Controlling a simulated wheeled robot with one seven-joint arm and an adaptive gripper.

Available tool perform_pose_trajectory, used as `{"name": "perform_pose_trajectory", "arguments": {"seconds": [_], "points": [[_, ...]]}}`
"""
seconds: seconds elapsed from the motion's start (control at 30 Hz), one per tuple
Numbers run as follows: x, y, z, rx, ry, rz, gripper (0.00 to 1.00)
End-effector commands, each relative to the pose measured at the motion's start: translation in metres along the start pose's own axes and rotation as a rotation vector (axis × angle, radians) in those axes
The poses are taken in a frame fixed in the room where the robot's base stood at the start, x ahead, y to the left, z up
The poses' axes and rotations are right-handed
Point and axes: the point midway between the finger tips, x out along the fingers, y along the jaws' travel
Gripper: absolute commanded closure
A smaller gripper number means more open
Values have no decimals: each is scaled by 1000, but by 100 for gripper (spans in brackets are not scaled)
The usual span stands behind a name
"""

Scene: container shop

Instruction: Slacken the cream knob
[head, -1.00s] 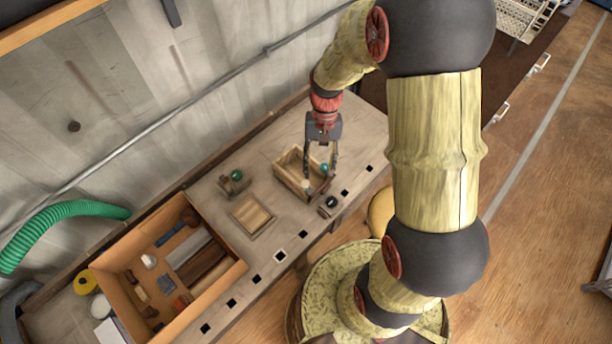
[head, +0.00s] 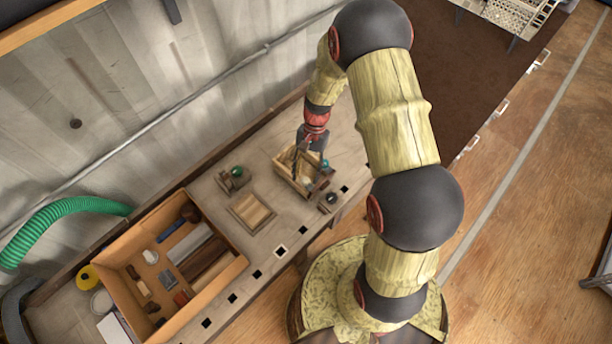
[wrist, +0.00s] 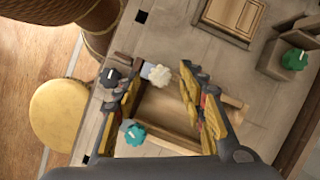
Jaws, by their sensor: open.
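The cream knob (wrist: 158,76) is a pale, scalloped knob in the wrist view, at the end of the open wooden box (wrist: 168,112). In the head view the box (head: 283,170) stands on the bench, and I cannot make out the cream knob there behind the fingers. My gripper (wrist: 164,68) is open, its two fingers spread over the box. The cream knob shows between the fingertips, nearer the left one. I see no contact, but the height gap is unclear. My gripper also shows above the box in the head view (head: 309,162).
A teal knob (wrist: 135,134) sits on the box near the left finger. A black knob (wrist: 110,78) stands close outside that finger. A green knob (head: 237,171) on a small block and a wooden panel (head: 251,212) lie left. An orange tray (head: 137,297) holds several tools.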

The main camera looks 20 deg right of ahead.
Motion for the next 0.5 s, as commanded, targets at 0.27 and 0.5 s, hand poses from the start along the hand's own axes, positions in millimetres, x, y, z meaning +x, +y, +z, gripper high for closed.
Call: {"name": "perform_pose_trajectory", "arguments": {"seconds": [0.27, 0.5], "points": [[15, 0, 0, 1, 1, -1, 59], [15, 0, 0, 0, 1, -1, 62]]}}
